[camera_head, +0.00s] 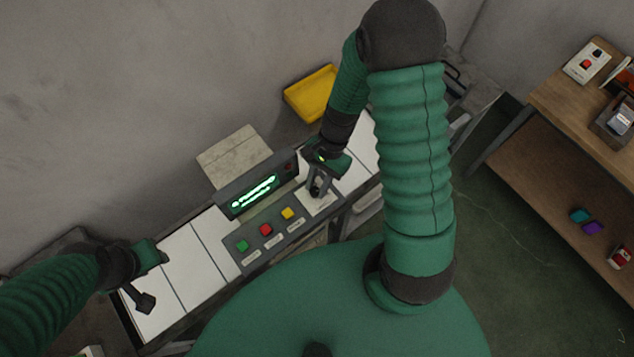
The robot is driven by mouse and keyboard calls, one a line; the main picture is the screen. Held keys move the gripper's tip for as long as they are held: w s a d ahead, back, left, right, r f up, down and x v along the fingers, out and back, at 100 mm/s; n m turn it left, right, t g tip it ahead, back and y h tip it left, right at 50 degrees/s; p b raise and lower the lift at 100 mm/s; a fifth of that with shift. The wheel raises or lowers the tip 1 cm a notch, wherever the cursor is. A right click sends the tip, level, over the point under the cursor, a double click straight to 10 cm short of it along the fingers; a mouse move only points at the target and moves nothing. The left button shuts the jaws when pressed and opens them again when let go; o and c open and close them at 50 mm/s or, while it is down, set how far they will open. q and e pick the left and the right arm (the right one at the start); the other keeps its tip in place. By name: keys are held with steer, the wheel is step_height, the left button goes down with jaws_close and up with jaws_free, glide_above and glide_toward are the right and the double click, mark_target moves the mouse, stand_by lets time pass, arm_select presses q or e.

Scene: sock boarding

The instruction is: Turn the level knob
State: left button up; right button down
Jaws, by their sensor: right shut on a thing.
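The control panel (278,238) lies on a long bench, with a lit green display (254,191) at its back and green (242,246), red (265,230) and yellow (288,214) buttons. A white plate (322,205) sits to the right of the buttons. My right gripper (317,188) reaches down over this plate and is shut on a small dark part there, which looks like the level knob. The fingers hide most of it, so its angle cannot be read. My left gripper (152,278) hangs over the white left end of the bench, fingers apart and empty.
A yellow tray (309,93) and a pale board (234,156) stand behind the panel against the wall. A wooden shelf unit (535,155) with small items stands at the right. The bench's white left section (189,266) is mostly clear.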

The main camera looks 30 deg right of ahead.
stand_by(0.4)
steer(key=c, duration=1.2)
jaws_free()
steer(key=shift+o, duration=0.3)
steer(key=shift+a, duration=0.1)
steer(key=b+v, duration=0.2)
steer(key=v, duration=1.4)
steer(key=shift+r, duration=0.3)
